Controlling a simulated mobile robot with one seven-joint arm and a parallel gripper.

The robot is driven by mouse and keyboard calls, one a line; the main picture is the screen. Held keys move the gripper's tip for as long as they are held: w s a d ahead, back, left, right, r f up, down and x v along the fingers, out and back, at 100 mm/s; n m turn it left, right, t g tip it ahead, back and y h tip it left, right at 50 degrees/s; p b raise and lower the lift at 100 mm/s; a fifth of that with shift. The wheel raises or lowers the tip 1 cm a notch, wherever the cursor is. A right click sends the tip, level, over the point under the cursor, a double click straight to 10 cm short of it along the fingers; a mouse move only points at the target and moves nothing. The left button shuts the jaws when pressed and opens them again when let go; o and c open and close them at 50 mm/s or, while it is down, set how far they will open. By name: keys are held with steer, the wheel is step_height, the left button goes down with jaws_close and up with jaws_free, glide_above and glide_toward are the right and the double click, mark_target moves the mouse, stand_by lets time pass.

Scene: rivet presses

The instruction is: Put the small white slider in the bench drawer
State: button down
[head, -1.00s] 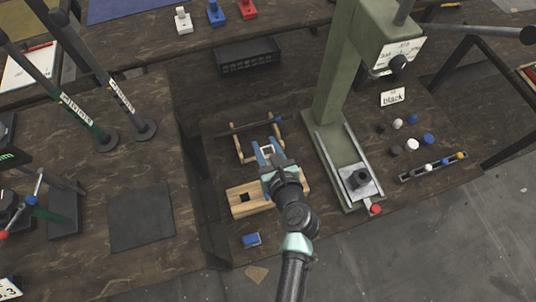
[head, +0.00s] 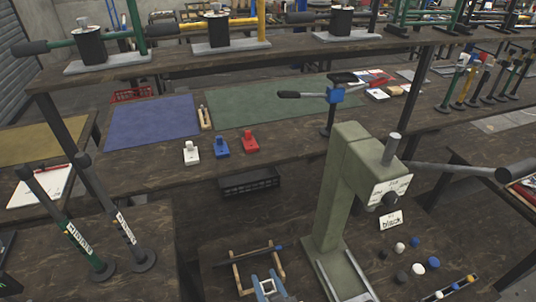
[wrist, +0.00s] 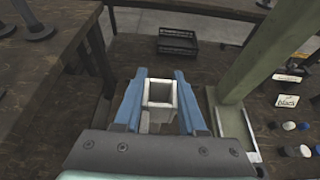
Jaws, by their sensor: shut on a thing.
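My gripper (wrist: 160,100) has blue fingers shut on a small white hollow square piece, the white slider (wrist: 160,91). It holds the slider over the dark bench by the green press. In the head view my gripper (head: 270,287) shows only at the bottom edge, with the white slider (head: 267,286) between the fingers. I cannot make out an open bench drawer in either view.
The green press (head: 337,190) stands right of my gripper. A wooden rack (head: 257,262) lies beside it. A black open box (head: 249,185) lies beyond, also in the wrist view (wrist: 178,42). White (head: 191,152), blue (head: 222,147) and red (head: 250,142) blocks stand on the back bench.

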steer(key=shift+s+d+f, duration=0.15)
steer(key=shift+s+d, duration=0.05)
steer(key=shift+s, duration=0.2)
steer(key=s+r+m+h, duration=0.2)
steer(key=s+m+h, duration=0.1)
steer(key=s, duration=0.7)
steer(key=shift+m+t+h, duration=0.3)
steer(key=shift+t+h, duration=0.1)
steer(key=shift+h, duration=0.2)
